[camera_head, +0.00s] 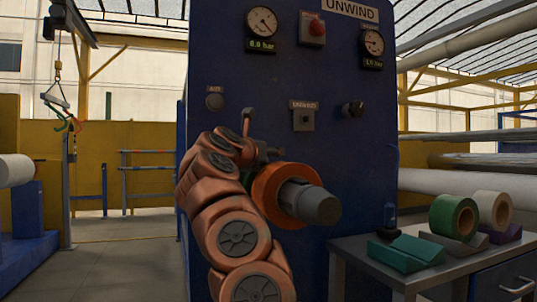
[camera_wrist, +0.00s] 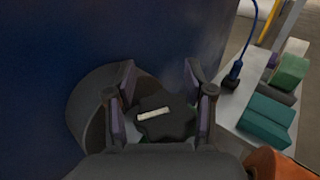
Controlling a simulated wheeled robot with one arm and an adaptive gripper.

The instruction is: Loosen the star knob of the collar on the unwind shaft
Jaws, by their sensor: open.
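The dark star knob (camera_wrist: 168,118) shows in the wrist view, with a short pale bar mark on its face. My gripper (camera_wrist: 160,90) is open, one finger on each side of the knob. I cannot tell whether either finger touches it. A grey round part (camera_wrist: 88,112) lies behind the left finger, against the blue panel. In the head view the unwind shaft (camera_head: 318,206) is a grey stub sticking out of the blue panel, with an orange ring (camera_head: 270,190) around its base. My arm hides most of my gripper and the knob there.
The blue panel (camera_head: 230,75) carries gauges, a red button (camera_head: 317,28), a selector (camera_head: 303,118) and a black knob (camera_head: 353,109). A grey table (camera_head: 345,250) at right holds a green roll (camera_head: 453,216), a pale roll (camera_head: 493,209) and teal blocks (camera_head: 405,251). Floor at left is clear.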

